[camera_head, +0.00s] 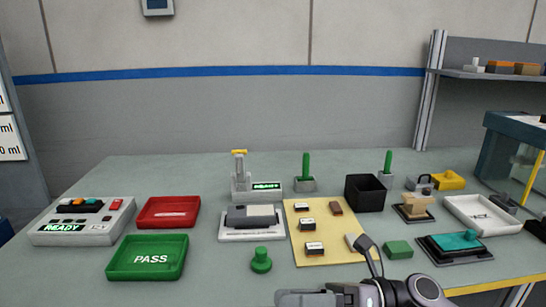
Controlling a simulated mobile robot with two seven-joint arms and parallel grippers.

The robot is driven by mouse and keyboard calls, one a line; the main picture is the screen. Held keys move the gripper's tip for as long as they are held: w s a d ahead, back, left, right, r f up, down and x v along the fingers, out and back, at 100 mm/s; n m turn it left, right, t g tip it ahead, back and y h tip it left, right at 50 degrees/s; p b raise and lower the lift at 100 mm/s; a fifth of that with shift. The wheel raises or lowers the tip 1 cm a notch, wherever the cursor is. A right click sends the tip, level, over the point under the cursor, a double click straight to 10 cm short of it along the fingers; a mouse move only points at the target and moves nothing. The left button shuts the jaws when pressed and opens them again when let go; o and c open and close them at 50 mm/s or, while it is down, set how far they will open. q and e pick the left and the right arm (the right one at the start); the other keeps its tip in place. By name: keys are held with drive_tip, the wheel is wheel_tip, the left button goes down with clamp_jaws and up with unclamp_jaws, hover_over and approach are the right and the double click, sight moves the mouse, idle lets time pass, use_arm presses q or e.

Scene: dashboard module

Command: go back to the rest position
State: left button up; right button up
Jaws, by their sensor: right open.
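My right gripper (304,298) is at the bottom edge of the head view, right of centre, partly cut off by the frame. It lies in front of the yellow mat (312,257), at the near side of the table (205,285). The jaws are open and I see nothing held in them. A thin dark curved part rises from the wrist and overlaps the mat's lower right corner. My left gripper is not in view.
A green PASS tray (148,272), red tray (168,213) and READY box (85,240) stand left. A green knob (261,260) and green block (398,249) flank the mat. A black bin (365,193), white tray (484,215) and dark fixture with a teal part (456,241) stand right.

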drive_tip(key=w+d+f+m+t+h, duration=0.1)
drive_tip(key=d+f+m+t+h, duration=0.4)
drive_tip(key=m, duration=0.6)
drive_tip(key=d+f+m+t+h+p, duration=0.1)
drive_tip(key=d+f+m+t+h, duration=0.15)
drive_tip(key=m+t, duration=0.6)
drive_tip(key=w+d+f+m+t+h, duration=0.1)
drive_tip(key=d+f+m+t+h, duration=0.3)
drive_tip(key=m, duration=0.9)
drive_tip(key=s+d+f+m+g+h, duration=0.2)
drive_tip(key=s+f+m, duration=0.3)
drive_tip(key=f, duration=0.3)
drive_tip(key=s+d+f+m+g+h, duration=0.3)
drive_tip(key=s+f+m+g, duration=0.1)
drive_tip(key=s+f, duration=0.4)
drive_tip(key=shift+s+d+f+m+p, duration=0.2)
drive_tip(key=shift+s+f+m+p, duration=0.1)
drive_tip(key=shift+f+m, duration=0.35)
